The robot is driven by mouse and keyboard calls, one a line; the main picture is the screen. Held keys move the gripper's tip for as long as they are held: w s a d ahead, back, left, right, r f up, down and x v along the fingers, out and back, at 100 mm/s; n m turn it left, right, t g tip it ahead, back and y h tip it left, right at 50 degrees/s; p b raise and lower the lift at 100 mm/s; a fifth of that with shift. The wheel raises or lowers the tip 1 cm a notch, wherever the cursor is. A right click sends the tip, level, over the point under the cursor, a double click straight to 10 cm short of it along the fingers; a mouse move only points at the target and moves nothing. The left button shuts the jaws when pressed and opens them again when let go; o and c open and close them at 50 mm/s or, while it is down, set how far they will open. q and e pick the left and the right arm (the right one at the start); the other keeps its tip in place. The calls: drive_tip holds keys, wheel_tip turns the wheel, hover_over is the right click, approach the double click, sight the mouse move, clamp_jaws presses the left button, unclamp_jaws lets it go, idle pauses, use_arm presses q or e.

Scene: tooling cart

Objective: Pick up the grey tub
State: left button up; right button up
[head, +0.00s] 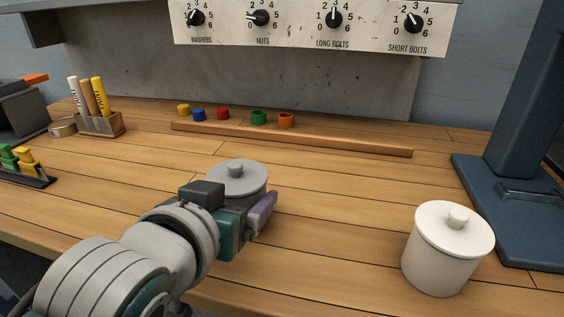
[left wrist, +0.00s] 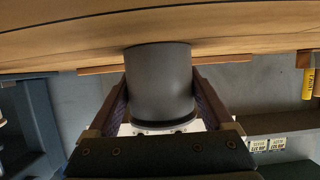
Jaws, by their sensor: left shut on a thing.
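The grey tub (head: 240,174) with a knobbed grey lid stands near the middle of the wooden bench in the head view. My left gripper (head: 247,213) reaches it from the front left and hides most of its body. In the left wrist view the tub (left wrist: 159,85) sits between the two fingers of my left gripper (left wrist: 163,100), which is shut on it. That view appears upside down, and the tub's base appears at or close to the bench top; I cannot tell if they touch. My right gripper is not in view.
A white lidded tub (head: 446,250) stands to the right. A wooden strip (head: 300,140) runs behind the grey tub, with several coloured rings beyond it. A marker holder (head: 101,124) is at back left, a blue stand (head: 520,215) at right. Bench between the tubs is clear.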

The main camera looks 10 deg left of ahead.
use_arm(q)
drive_tip(key=c, duration=0.4)
drive_tip(key=shift+r, duration=0.1)
